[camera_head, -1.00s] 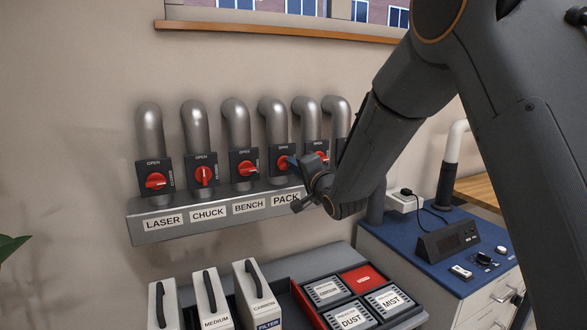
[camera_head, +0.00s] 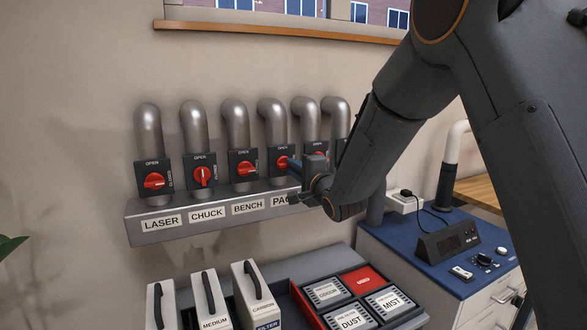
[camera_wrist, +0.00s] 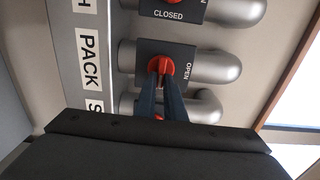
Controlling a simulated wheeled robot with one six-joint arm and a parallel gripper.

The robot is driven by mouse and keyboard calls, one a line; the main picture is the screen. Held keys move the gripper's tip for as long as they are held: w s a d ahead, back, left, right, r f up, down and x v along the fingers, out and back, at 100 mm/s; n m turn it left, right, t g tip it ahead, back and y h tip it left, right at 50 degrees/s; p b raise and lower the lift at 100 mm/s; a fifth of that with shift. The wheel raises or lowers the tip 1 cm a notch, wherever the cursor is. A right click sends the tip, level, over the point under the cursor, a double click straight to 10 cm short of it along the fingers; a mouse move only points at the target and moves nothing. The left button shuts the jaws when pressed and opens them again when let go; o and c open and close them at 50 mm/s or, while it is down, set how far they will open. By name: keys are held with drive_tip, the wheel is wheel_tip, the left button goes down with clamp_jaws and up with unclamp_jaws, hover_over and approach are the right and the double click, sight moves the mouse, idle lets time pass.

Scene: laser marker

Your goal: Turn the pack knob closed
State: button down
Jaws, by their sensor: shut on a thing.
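The red PACK knob (camera_head: 281,163) sits on its dark square plate, fourth from the left on the wall, above the PACK label (camera_head: 281,202). It also shows in the wrist view (camera_wrist: 161,65). My gripper (camera_head: 289,164) comes in from the right and is shut on this knob; in the wrist view its two dark fingers (camera_wrist: 161,88) reach the knob from below. The word OPEN is readable at the plate's right in the wrist view. The plate's lower part is hidden behind the fingers, and the knob's exact angle is hard to tell.
The LASER knob (camera_head: 154,181), CHUCK knob (camera_head: 203,175) and BENCH knob (camera_head: 246,169) are to the left; more valves stand close on the right, partly behind my arm. The labelled ledge (camera_head: 184,225) juts out below. Filters (camera_head: 212,300) and a tray stand lower down.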

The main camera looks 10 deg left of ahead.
drive_tip(key=shift+f, duration=0.1)
drive_tip(key=c, duration=1.8)
unclamp_jaws()
drive_tip(key=shift+c, duration=0.2)
drive_tip(key=shift+s, duration=0.1)
drive_tip(key=b+v, duration=0.2)
drive_tip(key=v, duration=0.5)
drive_tip(key=shift+s+d, duration=0.2)
drive_tip(key=shift+s, duration=0.05)
